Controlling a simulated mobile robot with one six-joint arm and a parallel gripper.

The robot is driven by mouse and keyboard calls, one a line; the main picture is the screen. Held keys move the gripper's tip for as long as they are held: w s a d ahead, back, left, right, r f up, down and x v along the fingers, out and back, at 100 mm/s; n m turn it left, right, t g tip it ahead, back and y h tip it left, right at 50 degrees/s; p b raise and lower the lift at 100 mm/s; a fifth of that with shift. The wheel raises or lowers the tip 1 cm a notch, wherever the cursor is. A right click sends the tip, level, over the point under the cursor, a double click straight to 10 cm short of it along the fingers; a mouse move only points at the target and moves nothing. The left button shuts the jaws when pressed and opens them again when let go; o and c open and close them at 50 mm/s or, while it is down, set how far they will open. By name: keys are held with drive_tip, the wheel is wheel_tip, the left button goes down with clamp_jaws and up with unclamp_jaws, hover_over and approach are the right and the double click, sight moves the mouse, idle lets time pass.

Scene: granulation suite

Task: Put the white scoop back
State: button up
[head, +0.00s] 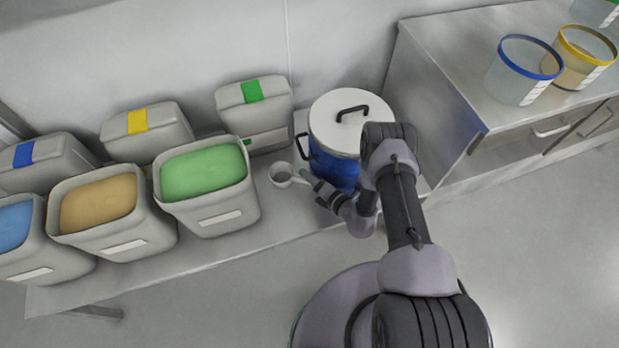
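The white scoop (281,176) is at the bench, between the open bin of green material and the blue pot. Its round cup faces up and its short handle points right, towards my gripper. My gripper (313,182) is at the handle's end, in front of the blue pot. The fingers are small and dark here, so I cannot tell whether they are closed on the handle or only beside it. I also cannot tell whether the scoop rests on the bench or is held just above it.
Open bins hold green (203,174), tan (99,200) and blue (12,238) material. Lidded bins with green (254,118), yellow (147,141) and blue (45,169) labels stand behind. The blue pot (334,170) has a white lid. Clear buckets (516,82) stand on the right counter (455,50).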

drive_tip(key=shift+r, duration=0.2)
drive_tip(key=p+v, duration=0.4)
drive_tip(key=v, duration=0.8)
drive_tip(key=shift+p, duration=0.35)
drive_tip(key=shift+d+f, duration=0.1)
drive_tip(key=shift+f, duration=0.05)
